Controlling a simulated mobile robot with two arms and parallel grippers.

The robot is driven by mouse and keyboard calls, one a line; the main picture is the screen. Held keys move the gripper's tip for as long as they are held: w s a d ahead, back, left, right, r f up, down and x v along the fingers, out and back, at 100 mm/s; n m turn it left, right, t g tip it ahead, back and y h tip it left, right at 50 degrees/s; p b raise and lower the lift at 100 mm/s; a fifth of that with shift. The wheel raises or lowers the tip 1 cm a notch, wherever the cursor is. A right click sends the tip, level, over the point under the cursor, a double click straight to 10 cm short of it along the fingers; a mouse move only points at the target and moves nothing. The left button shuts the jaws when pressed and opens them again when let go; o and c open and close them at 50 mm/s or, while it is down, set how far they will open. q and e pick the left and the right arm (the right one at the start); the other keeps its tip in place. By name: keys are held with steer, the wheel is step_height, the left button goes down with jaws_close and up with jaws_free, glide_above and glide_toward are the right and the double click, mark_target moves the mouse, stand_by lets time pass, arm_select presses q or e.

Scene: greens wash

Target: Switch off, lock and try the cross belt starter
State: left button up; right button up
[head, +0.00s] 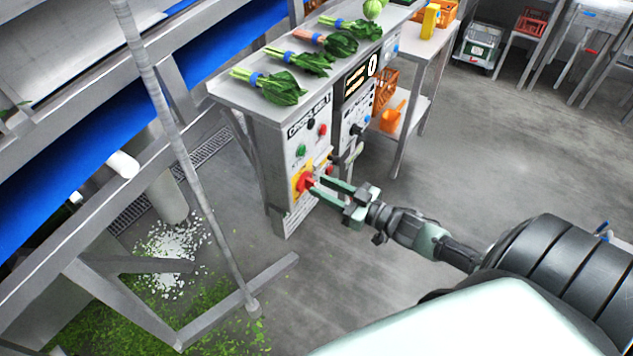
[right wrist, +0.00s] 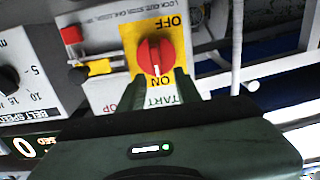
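The cross belt starter (head: 291,133) is a grey panel lettered CROSS BELT on the bench's end. Low on it is a red rotary switch (head: 304,182) on a yellow plate, also seen in the right wrist view (right wrist: 154,52). There its white mark points to ON; OFF is at the opposite side. My right gripper (head: 317,185) is open, its fingers apart at the knob's near edge; contact is unclear. The panel has a green button (head: 301,150) and a red button (head: 322,129). A red block (right wrist: 72,35), perhaps a padlock, sits beside the yellow plate. My left gripper is out of view.
A second control panel (head: 354,118) with a display and belt speed dial adjoins the starter. Bunches of greens (head: 272,87) lie on the bench above. A slanting metal post (head: 180,150) and frame stand left. The floor to the right is mostly clear.

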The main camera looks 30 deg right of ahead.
mark_target(309, 184)
steer(key=shift+w+a, duration=0.25)
steer(key=shift+w, duration=0.4)
steer(key=shift+w+a+f, duration=0.1)
steer(key=shift+w+a, duration=0.05)
steer(key=shift+w, duration=0.45)
jaws_close()
